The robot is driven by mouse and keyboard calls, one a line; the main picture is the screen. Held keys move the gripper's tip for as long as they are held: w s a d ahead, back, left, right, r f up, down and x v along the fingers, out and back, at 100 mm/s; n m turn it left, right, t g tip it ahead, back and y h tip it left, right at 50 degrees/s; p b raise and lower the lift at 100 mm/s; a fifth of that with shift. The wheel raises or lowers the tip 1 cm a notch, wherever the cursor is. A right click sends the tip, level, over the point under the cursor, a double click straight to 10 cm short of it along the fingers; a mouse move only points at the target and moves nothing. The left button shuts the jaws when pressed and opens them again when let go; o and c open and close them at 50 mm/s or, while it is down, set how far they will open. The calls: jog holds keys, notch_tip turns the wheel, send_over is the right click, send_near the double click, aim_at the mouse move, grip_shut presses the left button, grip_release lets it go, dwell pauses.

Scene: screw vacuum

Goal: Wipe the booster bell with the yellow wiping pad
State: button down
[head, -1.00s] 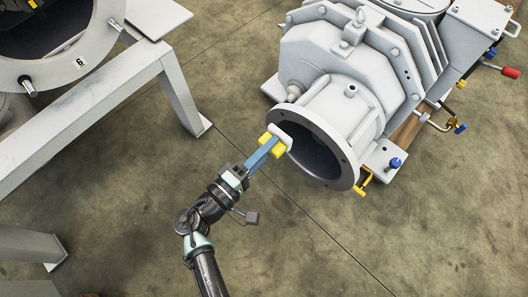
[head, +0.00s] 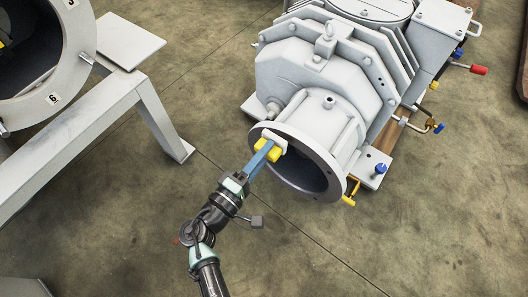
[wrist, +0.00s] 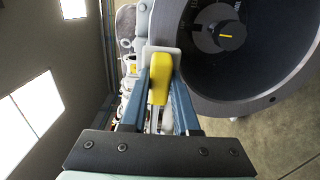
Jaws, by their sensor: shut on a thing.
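The booster bell is a pale grey, wide-mouthed housing with a flanged rim (head: 332,175) and a dark inside, at the middle of the head view. It fills the upper right of the wrist view, where its rim (wrist: 245,103) curves around the dark mouth. My gripper (head: 264,154) has blue fingers and is shut on the yellow wiping pad (head: 270,152), which has a white face. The pad overlaps the upper left of the rim in the head view. In the wrist view the pad (wrist: 160,85) lies beside the rim's left edge; I cannot tell whether it touches.
The machine body (head: 325,72) stands behind the bell, with a yellow handle (head: 350,194) and a blue knob (head: 380,168) to the right. A grey steel frame (head: 75,127) with a large round ring (head: 80,75) stands at left. Open concrete floor lies in front.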

jog(key=shift+b+x, duration=0.4)
jog(key=shift+x, duration=0.65)
jog(key=shift+s, duration=0.1)
jog(key=shift+s+d+p, duration=0.25)
jog(key=shift+s+d, duration=0.3)
jog(key=shift+d, duration=0.2)
jog(key=shift+s+d+p, duration=0.2)
jog(key=shift+s+d, duration=0.4)
jog(key=shift+d, duration=0.25)
jog(key=shift+w, duration=0.1)
jog(key=shift+w+a+b, duration=1.1)
jog(key=shift+w+a, duration=0.15)
jog(key=shift+a, duration=0.15)
jog(key=shift+w+a+r, duration=0.15)
jog(key=shift+r, duration=0.05)
